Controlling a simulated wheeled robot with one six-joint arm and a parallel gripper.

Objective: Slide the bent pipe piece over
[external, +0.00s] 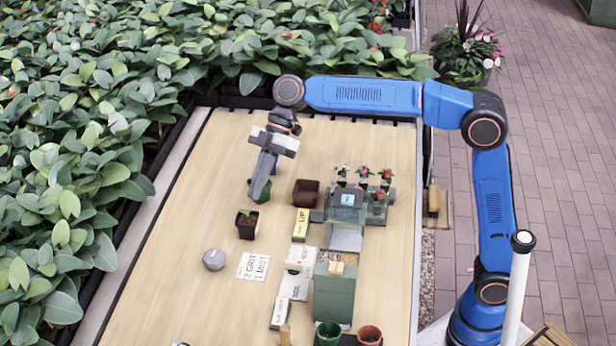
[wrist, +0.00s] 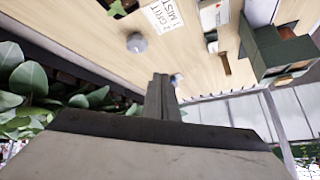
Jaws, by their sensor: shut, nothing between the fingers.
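My gripper (external: 257,194) is shut and empty, pointing down over the back left part of the wooden table. Its closed fingers also show in the wrist view (wrist: 161,82). I cannot make out a clear bent pipe piece. A small rounded grey object (external: 214,259) lies left of the printed card; it also shows in the wrist view (wrist: 137,42), apart from the fingers. A small white and blue item (external: 181,344) is cut off at the bottom edge of the external view. I cannot tell whether either is the pipe piece.
The table (external: 160,290) is bare along its left side. A green box (external: 334,292) and several flowers are at the right. Dense foliage (external: 60,170) borders the left.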

